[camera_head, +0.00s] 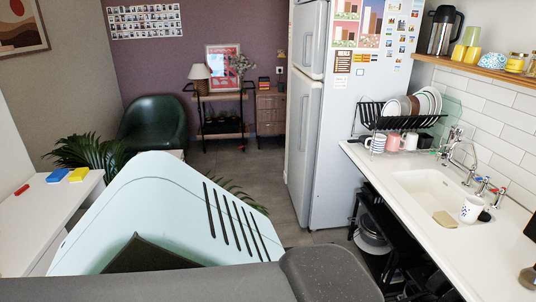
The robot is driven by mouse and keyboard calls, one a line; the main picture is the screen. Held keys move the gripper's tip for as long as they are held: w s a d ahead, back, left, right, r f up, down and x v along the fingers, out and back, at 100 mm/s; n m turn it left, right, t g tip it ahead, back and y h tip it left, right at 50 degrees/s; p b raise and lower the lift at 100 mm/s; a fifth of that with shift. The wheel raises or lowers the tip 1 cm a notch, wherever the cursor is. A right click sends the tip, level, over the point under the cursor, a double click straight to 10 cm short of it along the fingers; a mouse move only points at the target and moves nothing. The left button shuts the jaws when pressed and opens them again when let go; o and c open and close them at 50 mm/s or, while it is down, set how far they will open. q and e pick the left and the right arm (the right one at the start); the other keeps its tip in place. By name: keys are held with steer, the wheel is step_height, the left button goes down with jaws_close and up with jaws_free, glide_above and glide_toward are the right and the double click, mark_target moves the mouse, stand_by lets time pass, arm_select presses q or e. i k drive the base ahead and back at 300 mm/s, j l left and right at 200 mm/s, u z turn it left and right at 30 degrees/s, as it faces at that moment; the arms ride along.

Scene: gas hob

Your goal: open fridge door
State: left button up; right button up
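The white fridge (340,120) stands at centre right, its door side turned to the left and seen at a steep angle. Its upper door (312,30) and its larger lower door (305,140) both look shut. A slim handle shows on the edge of each door, though small. Photos and notes cover the upper part of the fridge's near side. Neither my left nor my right gripper is in view.
A white counter (464,262) with a sink and a black dish rack (396,118) runs along the right. A white table (40,215) stands at left. The grey floor (262,180) left of the fridge is clear. A green armchair (153,124) stands at the back.

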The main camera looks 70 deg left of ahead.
mark_target(307, 95)
steer(key=u, duration=2.15)
steer(key=z, duration=0.25)
steer(key=i+j+z, duration=0.2)
steer(key=z, duration=0.3)
steer(key=i+j+z, duration=0.3)
steer(key=z, duration=0.15)
steer(key=i+j+z, duration=0.1)
steer(key=j, duration=0.2)
steer(key=i+j+z, duration=0.1)
steer(key=i+j, duration=0.15)
steer(key=i+j+z, duration=0.1)
steer(key=j, duration=0.35)
steer(key=i+j+z, duration=0.1)
steer(key=j, duration=0.25)
steer(key=i+j+z, duration=0.15)
steer(key=j, duration=0.25)
steer(key=i+j, duration=0.1)
steer(key=j, duration=0.25)
steer(key=i+j, duration=0.15)
steer(key=j, duration=0.2)
steer(key=i+j, duration=0.1)
steer(key=j, duration=0.25)
steer(key=i+j, duration=0.1)
steer(key=j, duration=0.25)
steer(key=i+j, duration=0.15)
steer(key=j, duration=0.2)
